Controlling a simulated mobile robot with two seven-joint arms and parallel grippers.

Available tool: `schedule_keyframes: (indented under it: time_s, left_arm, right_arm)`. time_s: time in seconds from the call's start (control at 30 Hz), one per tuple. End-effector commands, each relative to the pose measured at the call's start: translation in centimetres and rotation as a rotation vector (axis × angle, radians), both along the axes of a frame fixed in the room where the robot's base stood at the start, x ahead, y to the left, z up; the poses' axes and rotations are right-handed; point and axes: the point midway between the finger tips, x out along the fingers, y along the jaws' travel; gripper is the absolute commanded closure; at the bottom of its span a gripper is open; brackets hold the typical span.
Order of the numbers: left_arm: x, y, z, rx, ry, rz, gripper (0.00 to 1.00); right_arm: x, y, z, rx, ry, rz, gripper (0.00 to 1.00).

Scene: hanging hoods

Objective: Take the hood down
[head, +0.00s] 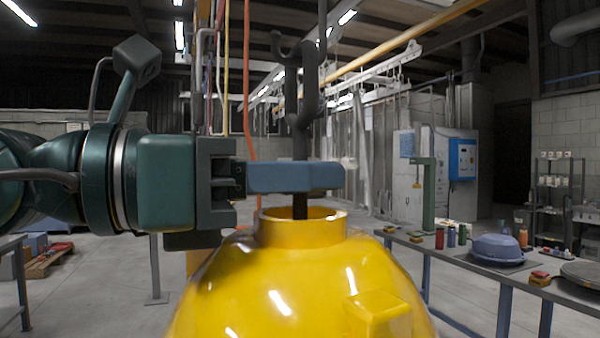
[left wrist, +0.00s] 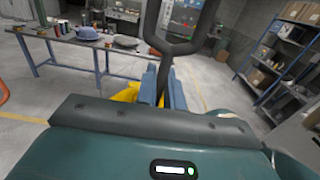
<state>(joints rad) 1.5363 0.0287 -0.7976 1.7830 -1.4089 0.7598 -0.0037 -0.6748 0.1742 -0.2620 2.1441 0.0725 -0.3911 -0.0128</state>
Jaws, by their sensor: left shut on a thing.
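The yellow hood (head: 300,285) hangs in the middle of the head view, its open round collar at the top. A dark metal hanger (head: 302,112) with curved hooks runs down into the collar; its lower end is hidden inside. My left gripper (head: 295,177) comes in from the left just above the collar, its blue-grey fingers shut on the hanger's stem. In the left wrist view the forked hanger (left wrist: 180,48) rises from between the fingers (left wrist: 165,85), and a little of the yellow hood (left wrist: 128,92) shows beside them. My right gripper is not in view.
A table (head: 470,262) at the right carries a blue-grey dome (head: 497,248) on a mat, several small bottles and a green stand (head: 428,195). An overhead rail (head: 370,72) runs back behind the hood. Shelves (left wrist: 285,50) stand at the right of the wrist view. Open floor lies between.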

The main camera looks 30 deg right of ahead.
Motion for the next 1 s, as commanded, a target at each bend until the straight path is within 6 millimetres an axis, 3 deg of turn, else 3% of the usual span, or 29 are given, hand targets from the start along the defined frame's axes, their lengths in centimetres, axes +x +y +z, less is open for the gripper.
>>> schedule_keyframes:
  time_s: [1.0]
  left_arm:
    - [0.0, 0.0, 2.9, -0.004, 0.000, 0.000, 1.00]
  right_arm:
    - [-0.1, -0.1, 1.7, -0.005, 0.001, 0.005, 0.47]
